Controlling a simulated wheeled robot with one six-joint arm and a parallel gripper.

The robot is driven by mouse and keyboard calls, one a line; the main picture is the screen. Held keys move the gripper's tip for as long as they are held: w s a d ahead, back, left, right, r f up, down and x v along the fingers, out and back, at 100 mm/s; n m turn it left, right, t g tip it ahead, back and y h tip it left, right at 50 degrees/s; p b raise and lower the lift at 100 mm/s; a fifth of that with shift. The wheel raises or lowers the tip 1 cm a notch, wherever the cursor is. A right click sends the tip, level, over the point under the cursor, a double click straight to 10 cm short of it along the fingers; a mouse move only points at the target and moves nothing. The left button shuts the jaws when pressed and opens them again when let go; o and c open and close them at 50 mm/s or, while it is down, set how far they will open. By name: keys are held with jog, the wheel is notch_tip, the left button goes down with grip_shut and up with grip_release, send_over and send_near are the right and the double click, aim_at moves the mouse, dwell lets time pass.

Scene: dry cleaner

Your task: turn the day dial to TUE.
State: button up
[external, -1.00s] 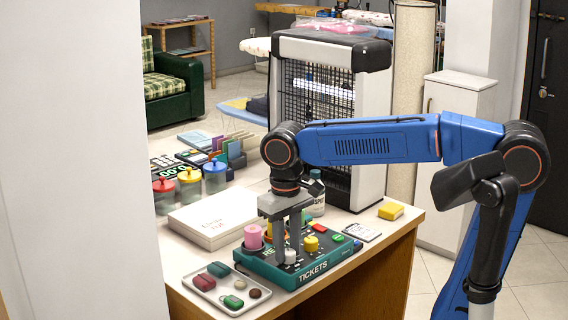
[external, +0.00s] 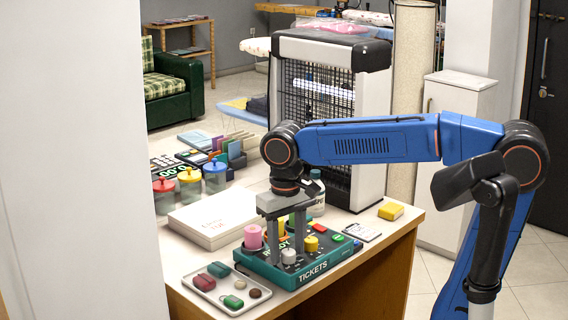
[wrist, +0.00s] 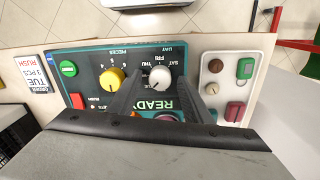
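The white day dial (wrist: 160,78) sits on the teal TICKETS panel (wrist: 92,55), with SAT, FRI and THU lettered around it; which day its pointer marks is too small to tell. The dial also shows in the external view (external: 289,256) near the panel's front edge. My gripper (wrist: 161,82) points down over the panel, one dark finger on each side of the dial. The fingers look apart, with a small gap to the dial; contact is not clear. In the external view my gripper (external: 286,244) is low over the panel.
A yellow dial (wrist: 112,78), green button (wrist: 68,68) and red button (wrist: 77,101) are on the same panel. An order card (wrist: 37,76) reads TUE, 3 PCS, RUSH. A tray of small items (external: 208,296) lies beside the panel.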

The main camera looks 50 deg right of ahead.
notch_tip(320, 180, up, 17)
jog(key=shift+a+r, duration=0.2)
jog(key=shift+a, duration=0.05)
dwell(0.5)
jog(key=y, duration=0.1)
send_near(285, 251)
jog(key=s+d+f, duration=0.1)
jog(key=d, duration=0.1)
jog(key=s+d+f, duration=0.1)
jog(key=s+d, duration=0.3)
jog(key=shift+s+d+f, duration=0.15)
jog(key=shift+f, duration=0.25)
jog(key=s+d+f+n+t, duration=0.1)
jog(key=s+d+f+t, duration=0.1)
jog(key=f, duration=0.6)
jog(key=s+d+f+n+t, duration=0.1)
jog(key=s+d+f+t, duration=0.1)
jog(key=s+d+f, duration=0.3)
notch_tip(285, 251, down, 4)
jog(key=shift+d+r+t+h, duration=0.1)
jog(key=shift+d+t+h, duration=0.2)
jog(key=shift+d+t, duration=0.15)
jog(key=shift+s, duration=0.1)
dwell(0.5)
